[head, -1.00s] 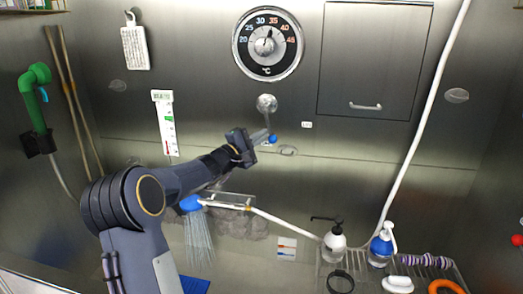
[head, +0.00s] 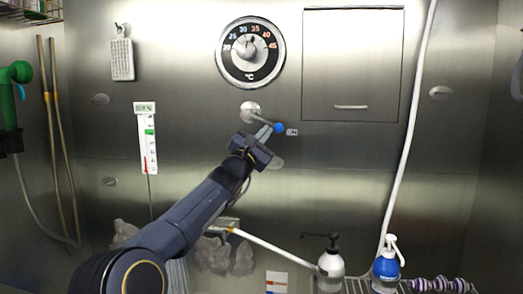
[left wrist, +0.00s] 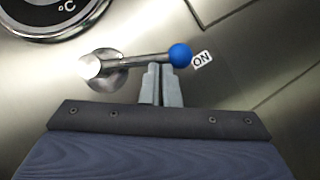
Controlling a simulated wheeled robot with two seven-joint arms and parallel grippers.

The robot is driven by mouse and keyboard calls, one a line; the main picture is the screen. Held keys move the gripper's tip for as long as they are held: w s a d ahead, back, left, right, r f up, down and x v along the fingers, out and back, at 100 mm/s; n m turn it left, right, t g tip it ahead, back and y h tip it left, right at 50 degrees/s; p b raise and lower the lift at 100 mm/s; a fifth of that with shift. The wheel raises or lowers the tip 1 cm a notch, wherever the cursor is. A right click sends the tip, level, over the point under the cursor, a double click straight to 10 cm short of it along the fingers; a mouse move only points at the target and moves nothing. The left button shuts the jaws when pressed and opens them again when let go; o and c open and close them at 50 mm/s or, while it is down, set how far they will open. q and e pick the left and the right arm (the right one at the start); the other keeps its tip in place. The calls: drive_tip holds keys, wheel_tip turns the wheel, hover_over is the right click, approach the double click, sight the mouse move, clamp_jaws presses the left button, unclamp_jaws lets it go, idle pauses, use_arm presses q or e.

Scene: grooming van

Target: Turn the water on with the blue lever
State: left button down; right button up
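The lever (head: 264,118) is a metal rod on a round wall mount, tipped with a blue ball (head: 280,127). In the head view it points right and slightly down, its ball beside the small ON label (head: 292,132). The left wrist view shows the lever (left wrist: 140,62) nearly level, its blue ball (left wrist: 180,55) close to the ON label (left wrist: 202,60). My left gripper (left wrist: 160,70) has its fingers together just below the rod near the ball, touching or almost touching it. My right gripper is out of view.
A temperature dial (head: 251,51) is above the lever, and a cabinet door (head: 352,65) to its right. A thermometer strip (head: 147,140) hangs left. Pale water-like streaks (head: 178,275) show behind my arm.

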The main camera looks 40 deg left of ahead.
use_arm(q)
drive_tip(key=shift+w+d+r+b, duration=0.25)
drive_tip(key=shift+w+d+b, duration=0.05)
drive_tip(key=shift+d, duration=0.05)
drive_tip(key=shift+r, duration=0.15)
idle(0.4)
drive_tip(key=s+d+f+b, duration=0.2)
drive_tip(key=s+f+b, duration=0.6)
drive_tip(key=s+f, duration=0.1)
drive_tip(key=shift+d+f+b, duration=0.15)
drive_tip(key=shift+b, duration=0.2)
drive_tip(key=shift+s, duration=0.1)
